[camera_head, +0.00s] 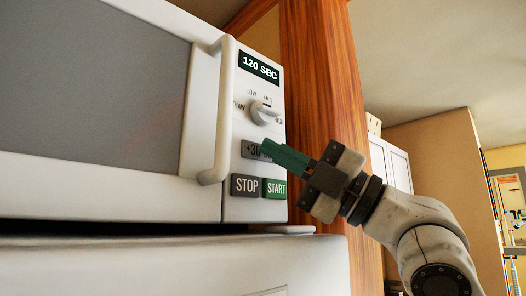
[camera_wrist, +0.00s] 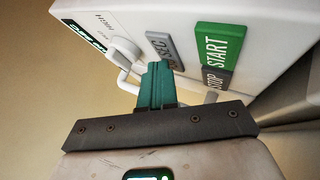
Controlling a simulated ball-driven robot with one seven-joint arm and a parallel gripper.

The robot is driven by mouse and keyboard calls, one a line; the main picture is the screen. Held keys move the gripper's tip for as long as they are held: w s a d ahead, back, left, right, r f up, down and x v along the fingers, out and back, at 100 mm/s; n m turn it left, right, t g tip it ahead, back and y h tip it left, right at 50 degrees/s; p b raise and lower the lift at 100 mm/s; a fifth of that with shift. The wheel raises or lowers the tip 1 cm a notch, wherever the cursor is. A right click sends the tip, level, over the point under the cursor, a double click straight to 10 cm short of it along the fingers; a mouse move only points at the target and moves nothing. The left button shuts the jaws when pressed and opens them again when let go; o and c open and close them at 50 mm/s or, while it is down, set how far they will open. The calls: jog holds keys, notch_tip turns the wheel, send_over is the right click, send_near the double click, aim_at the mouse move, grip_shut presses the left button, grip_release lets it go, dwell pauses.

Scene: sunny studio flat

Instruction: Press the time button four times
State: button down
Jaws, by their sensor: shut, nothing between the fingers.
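The white microwave (camera_head: 212,205) has a dark display (camera_head: 258,67) that reads 120 SEC. The grey time button (camera_head: 250,149) is below the dial, its label partly covered by my gripper; the part that shows reads "+30". My gripper (camera_head: 270,148) is shut and empty, with its green fingertips over the right part of this button. In the wrist view the fingertips (camera_wrist: 156,67) are at the time button (camera_wrist: 163,47), covering part of it. I cannot tell whether they touch it or are just apart from it.
Below the time button are the grey STOP button (camera_head: 246,185) and the green START button (camera_head: 274,188). The dial (camera_head: 264,112) is above. The door handle (camera_head: 222,110) sticks out to the left. A wooden post (camera_head: 325,90) stands right of the microwave.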

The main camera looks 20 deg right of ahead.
jog(key=shift+s, duration=0.1)
jog(key=shift+s+d+b, duration=0.25)
jog(key=shift+s+b, duration=0.15)
jog(key=shift+s, duration=0.2)
jog(key=shift+s, duration=0.1)
jog(key=shift+s+d+b, duration=0.25)
jog(key=shift+s+b, duration=0.05)
jog(key=shift+s, duration=0.45)
jog(key=shift+s+d+b, duration=0.25)
jog(key=shift+s, duration=0.55)
jog(key=shift+s+d+b, duration=0.25)
jog(key=shift+s+b, duration=0.05)
jog(key=shift+s, duration=0.45)
jog(key=shift+d+f, duration=0.1)
